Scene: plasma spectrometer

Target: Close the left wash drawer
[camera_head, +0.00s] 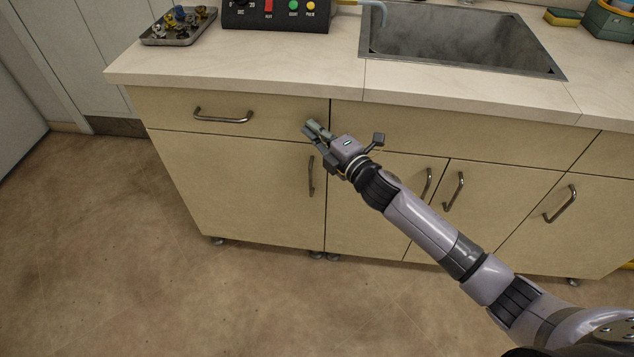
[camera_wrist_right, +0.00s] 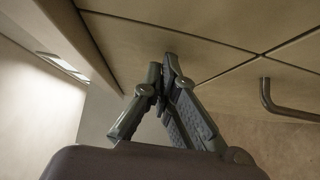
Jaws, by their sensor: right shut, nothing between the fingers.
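The left wash drawer (camera_head: 170,112) is the pale wooden front at the upper left of the cabinet, below the counter. Its front looks flush with the neighbouring panels, with no clear gap. Its metal bar handle (camera_head: 223,117) is in plain view and nothing holds it. My right gripper (camera_head: 311,127) is at the drawer's right end, well right of the handle. In the right wrist view its fingertips (camera_wrist_right: 165,65) are together and empty, close to the front; I cannot tell if they touch. My left gripper is not in view.
The counter (camera_head: 270,65) overhangs the fronts. On it are a metal tray of small parts (camera_head: 180,27), a black control box (camera_head: 275,15) and a sink (camera_head: 455,35). Cabinet doors with bar handles (camera_head: 311,176) lie below. The floor (camera_head: 120,250) in front is clear.

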